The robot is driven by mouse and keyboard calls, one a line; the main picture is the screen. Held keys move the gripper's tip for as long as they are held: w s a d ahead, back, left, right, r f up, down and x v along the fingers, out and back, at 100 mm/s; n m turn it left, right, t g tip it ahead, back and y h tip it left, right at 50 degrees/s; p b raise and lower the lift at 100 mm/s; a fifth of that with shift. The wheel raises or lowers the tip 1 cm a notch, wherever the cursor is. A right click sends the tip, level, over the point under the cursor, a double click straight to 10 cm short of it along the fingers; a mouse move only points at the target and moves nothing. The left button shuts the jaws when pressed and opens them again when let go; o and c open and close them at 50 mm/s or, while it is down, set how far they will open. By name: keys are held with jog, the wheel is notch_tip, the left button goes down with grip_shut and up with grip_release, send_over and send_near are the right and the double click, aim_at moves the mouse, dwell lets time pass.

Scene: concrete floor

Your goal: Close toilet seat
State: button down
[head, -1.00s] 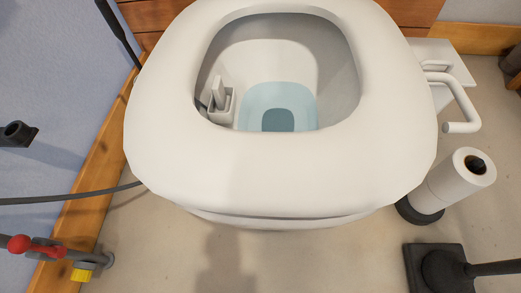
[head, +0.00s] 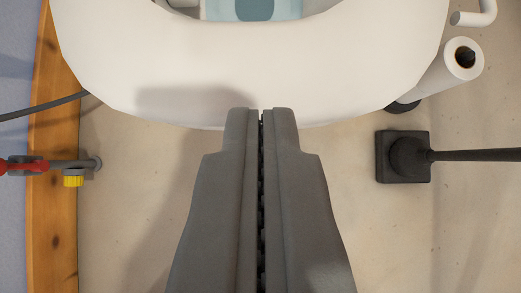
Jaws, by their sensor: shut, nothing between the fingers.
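The white toilet seat (head: 330,68) fills the top middle of the head view, and its front edge faces me. The ring lies flat on the bowl, and part of the opening with pale blue water (head: 255,8) shows at the top edge. The lid and the back of the toilet are out of view. My dark grey gripper (head: 260,112) is shut and empty. In the picture its tips overlap the front rim of the seat; I cannot tell whether they touch it. A shadow falls on the rim just left of the tips.
On the right are a toilet roll stand (head: 440,75), a white handle (head: 475,14) and a dark square base with a rod (head: 403,157). On the left are a pipe with a red valve (head: 28,165), a hose (head: 45,105) and the wooden skirting (head: 52,215). Floor in front is clear.

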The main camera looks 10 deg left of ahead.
notch_tip(320, 180, down, 6)
jog(key=w, duration=0.1)
jog(key=shift+w+a, duration=0.15)
jog(key=shift+w, duration=0.05)
dwell(0.4)
